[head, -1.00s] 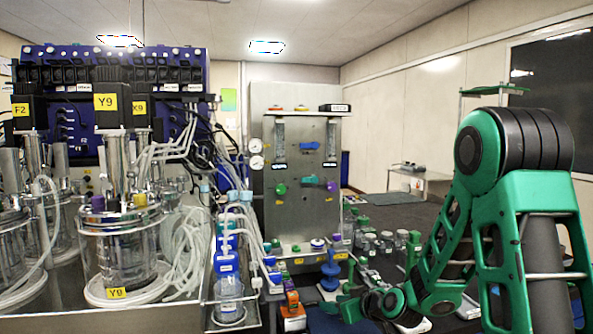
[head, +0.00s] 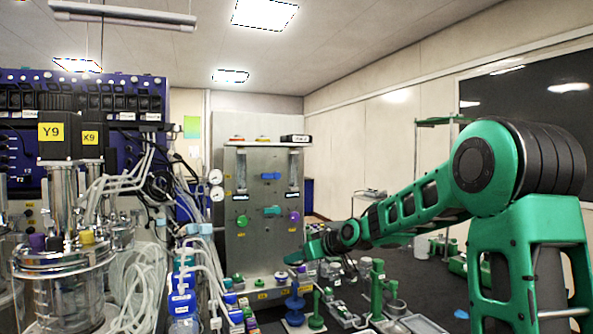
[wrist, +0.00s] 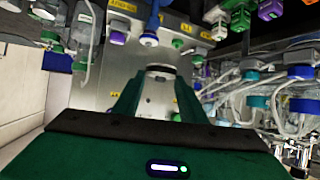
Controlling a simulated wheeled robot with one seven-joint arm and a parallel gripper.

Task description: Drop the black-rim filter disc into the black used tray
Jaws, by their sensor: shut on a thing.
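My gripper (wrist: 161,82) is shut on a small round piece with a dark rim and pale body, apparently the black-rim filter disc (wrist: 160,69), held between the green fingertips in the wrist view. In the head view, my gripper (head: 295,257) is in front of the lower part of the steel panel, with the arm stretched out to the left. The disc is too small or hidden to make out there. I cannot pick out the black used tray for certain in either view.
The steel panel (head: 262,210) with knobs and gauges stands behind my gripper. Bioreactor vessels (head: 62,275) and looped tubing (head: 135,280) fill the left. Green stands (head: 377,285) and small bench items are below the arm. A pale tray-like piece (head: 412,324) lies at the bottom right.

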